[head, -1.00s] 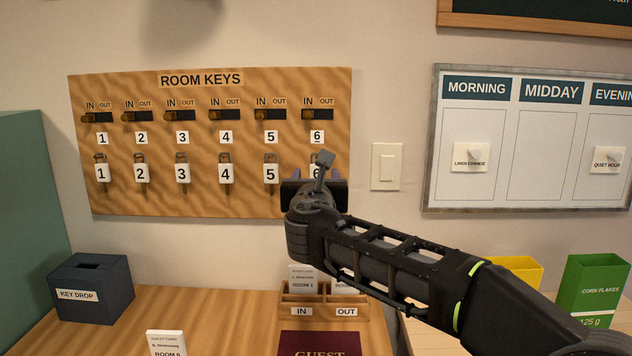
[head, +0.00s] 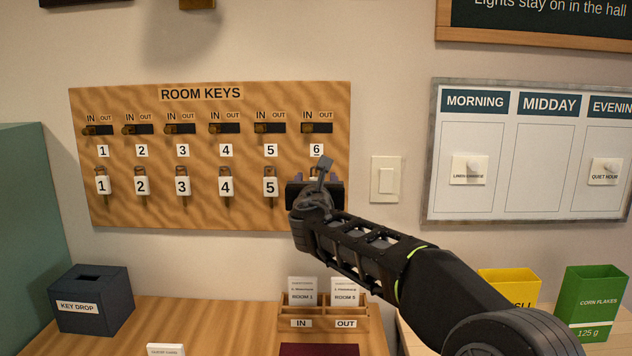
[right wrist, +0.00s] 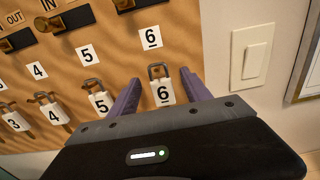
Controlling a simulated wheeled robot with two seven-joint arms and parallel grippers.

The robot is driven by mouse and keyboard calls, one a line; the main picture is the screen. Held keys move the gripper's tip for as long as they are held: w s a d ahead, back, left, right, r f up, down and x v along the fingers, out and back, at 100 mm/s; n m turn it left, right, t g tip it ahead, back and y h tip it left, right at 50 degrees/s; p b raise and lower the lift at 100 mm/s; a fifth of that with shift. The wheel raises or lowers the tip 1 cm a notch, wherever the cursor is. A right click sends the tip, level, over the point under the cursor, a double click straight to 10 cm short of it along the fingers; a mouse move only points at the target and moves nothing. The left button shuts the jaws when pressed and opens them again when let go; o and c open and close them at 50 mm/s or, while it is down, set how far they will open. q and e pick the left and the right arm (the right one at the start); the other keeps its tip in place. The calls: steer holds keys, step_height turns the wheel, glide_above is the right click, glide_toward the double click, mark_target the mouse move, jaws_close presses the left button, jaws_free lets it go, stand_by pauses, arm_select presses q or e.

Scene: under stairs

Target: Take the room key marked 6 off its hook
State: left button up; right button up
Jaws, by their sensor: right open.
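The key marked 6 (right wrist: 163,91) hangs on its hook at the right end of the lower row on the wooden key board (head: 210,216). In the head view my right gripper (head: 316,178) covers most of that key. In the right wrist view my right gripper (right wrist: 158,88) is open, with one purple finger on each side of the white tag marked 6. The fingers are apart from the tag's sides as far as I can see. My left gripper is not in view.
The key marked 5 (right wrist: 100,102) hangs just left of the left finger. A light switch (head: 386,180) is on the wall to the right. Below are the card holder with IN and OUT (head: 324,324) and the key drop box (head: 91,300).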

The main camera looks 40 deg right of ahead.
steer(key=shift+c, duration=0.3)
jaws_close()
stand_by(0.7)
stand_by(1.2)
